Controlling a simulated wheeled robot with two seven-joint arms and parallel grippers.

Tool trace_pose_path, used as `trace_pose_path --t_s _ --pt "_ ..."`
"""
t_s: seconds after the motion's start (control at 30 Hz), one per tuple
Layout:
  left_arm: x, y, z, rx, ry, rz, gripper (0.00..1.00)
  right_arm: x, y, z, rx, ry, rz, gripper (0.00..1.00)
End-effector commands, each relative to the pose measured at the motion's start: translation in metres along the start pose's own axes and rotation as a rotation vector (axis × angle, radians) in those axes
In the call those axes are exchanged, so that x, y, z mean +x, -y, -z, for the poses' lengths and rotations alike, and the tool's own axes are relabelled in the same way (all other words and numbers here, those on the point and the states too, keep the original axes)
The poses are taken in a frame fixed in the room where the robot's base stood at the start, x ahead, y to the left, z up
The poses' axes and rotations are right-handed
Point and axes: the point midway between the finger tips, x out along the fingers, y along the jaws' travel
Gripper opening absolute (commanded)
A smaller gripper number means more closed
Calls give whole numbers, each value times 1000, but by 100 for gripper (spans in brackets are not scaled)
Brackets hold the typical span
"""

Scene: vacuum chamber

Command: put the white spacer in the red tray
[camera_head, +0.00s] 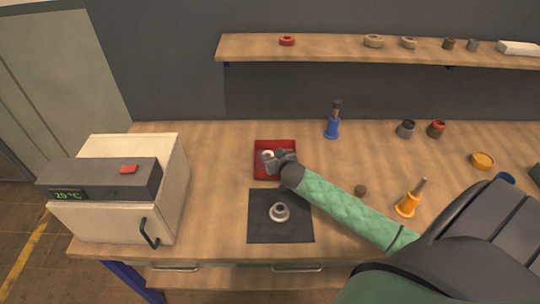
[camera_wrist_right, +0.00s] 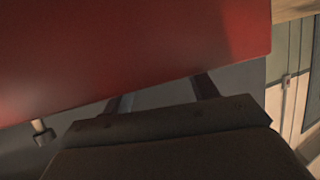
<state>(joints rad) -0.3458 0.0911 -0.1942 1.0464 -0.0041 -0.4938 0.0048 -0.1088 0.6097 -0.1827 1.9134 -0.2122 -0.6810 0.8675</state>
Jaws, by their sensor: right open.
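The red tray (camera_head: 263,173) lies on the bench behind the dark mat. A small white round piece, which looks like the white spacer (camera_head: 267,154), shows inside the tray towards its back left. My right gripper (camera_head: 272,161) is over the tray, close beside the white piece and partly covering it. Its jaws are open. I cannot tell whether they touch the piece. In the right wrist view a large red surface, seemingly the tray (camera_wrist_right: 130,50), fills the top, with the gripper fingers (camera_wrist_right: 160,95) below it; no spacer shows there. My left gripper is not in view.
A pale metal flanged part (camera_head: 279,213) sits on the dark mat (camera_head: 260,233). A white box oven (camera_head: 100,222) stands at left. A blue-based tool (camera_head: 332,127) stands behind, an orange one (camera_head: 407,205) at right. Several small parts lie at right and on the shelf (camera_head: 330,47).

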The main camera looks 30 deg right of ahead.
Motion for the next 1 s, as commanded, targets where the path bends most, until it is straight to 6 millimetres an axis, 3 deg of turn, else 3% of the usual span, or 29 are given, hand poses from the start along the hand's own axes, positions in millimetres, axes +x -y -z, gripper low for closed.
trace_pose_path --t_s 0.03,0.3,0.5,1.0 --pt "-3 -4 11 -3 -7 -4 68 -8 0 -3 1 1 1 59" --pt "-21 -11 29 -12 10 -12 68 -52 0 -2 1 -1 1 59" --pt "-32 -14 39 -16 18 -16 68 -74 0 0 2 -1 0 59" --pt "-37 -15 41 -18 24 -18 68 -82 0 2 1 -2 0 59"
